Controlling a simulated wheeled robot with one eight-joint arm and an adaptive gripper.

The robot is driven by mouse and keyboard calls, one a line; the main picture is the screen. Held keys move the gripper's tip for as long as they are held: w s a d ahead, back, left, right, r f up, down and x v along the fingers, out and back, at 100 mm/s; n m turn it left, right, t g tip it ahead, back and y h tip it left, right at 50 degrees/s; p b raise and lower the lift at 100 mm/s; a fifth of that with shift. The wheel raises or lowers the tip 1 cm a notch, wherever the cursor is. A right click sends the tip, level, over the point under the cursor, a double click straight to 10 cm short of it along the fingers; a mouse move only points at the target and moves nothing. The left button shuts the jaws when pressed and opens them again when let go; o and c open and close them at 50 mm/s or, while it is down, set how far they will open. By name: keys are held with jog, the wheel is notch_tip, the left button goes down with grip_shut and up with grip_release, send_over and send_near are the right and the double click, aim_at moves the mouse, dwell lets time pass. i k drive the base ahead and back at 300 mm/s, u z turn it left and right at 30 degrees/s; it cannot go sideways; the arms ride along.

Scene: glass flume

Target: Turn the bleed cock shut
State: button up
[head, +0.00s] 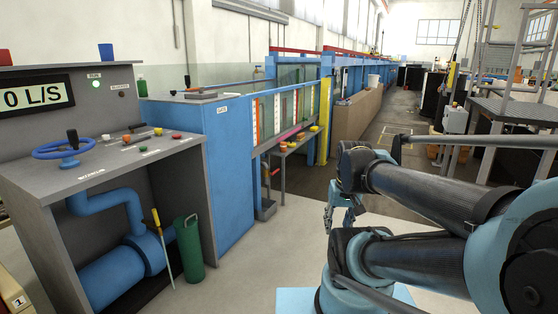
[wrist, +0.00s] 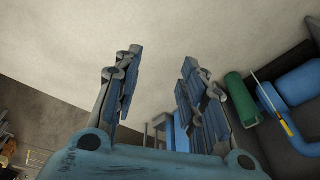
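No part in view is clearly readable as the bleed cock. A small red-handled fitting (head: 274,172) sits low on the end of the flume, above a small grey container (head: 266,209); I cannot tell if it is the cock. The control desk (head: 115,157) at the left carries several small coloured knobs and a blue handwheel (head: 64,149), their labels too small to read. My gripper (head: 343,216) hangs over the floor, right of the flume's end and apart from everything. In the wrist view my gripper (wrist: 160,62) has its fingers spread, with nothing between them.
Under the desk are blue pipework (head: 118,275), a green cylinder (head: 189,242) and a leaning yellow-handled rod (head: 163,245). A blue cabinet (head: 228,165) stands between desk and flume. The pale floor (head: 255,275) ahead is clear.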

aim_at(156, 221)
jog(key=u, duration=1.6)
